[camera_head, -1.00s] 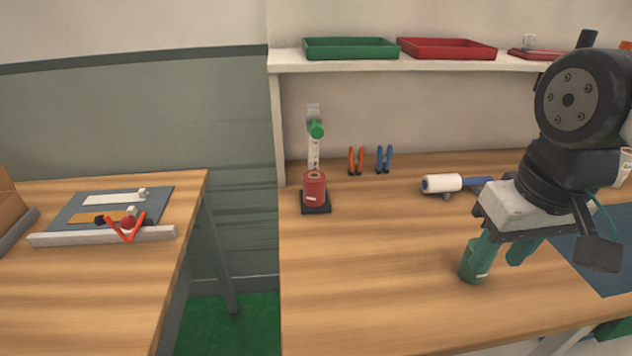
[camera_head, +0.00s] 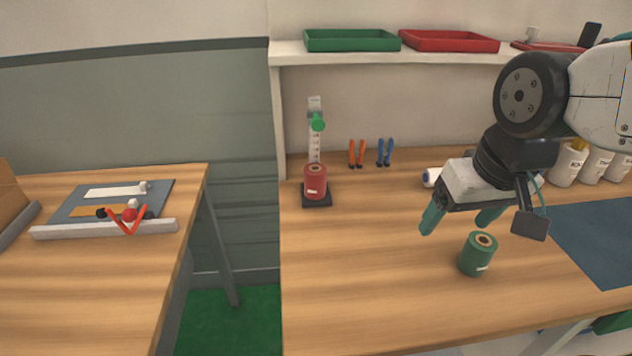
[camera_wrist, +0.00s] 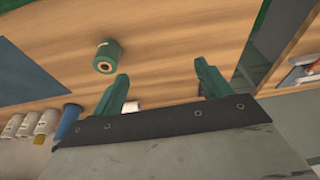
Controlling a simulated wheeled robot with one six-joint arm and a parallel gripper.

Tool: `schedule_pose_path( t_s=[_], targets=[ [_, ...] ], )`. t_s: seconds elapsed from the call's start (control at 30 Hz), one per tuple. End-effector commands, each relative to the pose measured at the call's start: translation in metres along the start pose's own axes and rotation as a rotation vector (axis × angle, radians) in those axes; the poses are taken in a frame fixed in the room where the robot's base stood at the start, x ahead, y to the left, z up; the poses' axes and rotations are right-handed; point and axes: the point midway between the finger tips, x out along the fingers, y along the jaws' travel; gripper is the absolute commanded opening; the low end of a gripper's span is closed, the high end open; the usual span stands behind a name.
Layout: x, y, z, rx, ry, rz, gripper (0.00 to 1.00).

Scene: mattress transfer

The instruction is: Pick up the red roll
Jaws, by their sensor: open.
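The red roll (camera_head: 315,182) stands upright on a small black base at the back left of the right-hand workbench, in front of an upright holder with a green knob (camera_head: 318,122). My gripper (camera_head: 462,222) is open and empty above the bench, well to the right of the red roll and apart from it. A green roll (camera_head: 477,255) stands on the bench just below and in front of my gripper. In the wrist view my open fingers (camera_wrist: 160,92) show with nothing between them, and the green roll (camera_wrist: 107,57) lies beyond them.
Orange pliers (camera_head: 357,153) and blue pliers (camera_head: 385,152) stand at the back, right of the red roll. A white roller (camera_head: 432,177) is partly hidden behind my gripper. White bottles (camera_head: 568,165) stand at the back right. A shelf with trays (camera_head: 352,40) overhangs the back. The bench's front left is clear.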

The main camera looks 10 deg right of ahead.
Motion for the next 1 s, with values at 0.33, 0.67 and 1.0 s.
schedule_pose_path(
  t_s=[0.33,0.67,1.0],
  targets=[
    [0.103,-0.066,-0.152,-0.084,0.391,-0.084,0.77],
    [0.186,-0.126,-0.228,-0.121,0.765,-0.094,0.77],
    [0.213,-0.145,-0.246,-0.135,0.922,-0.083,0.77]
  ],
)
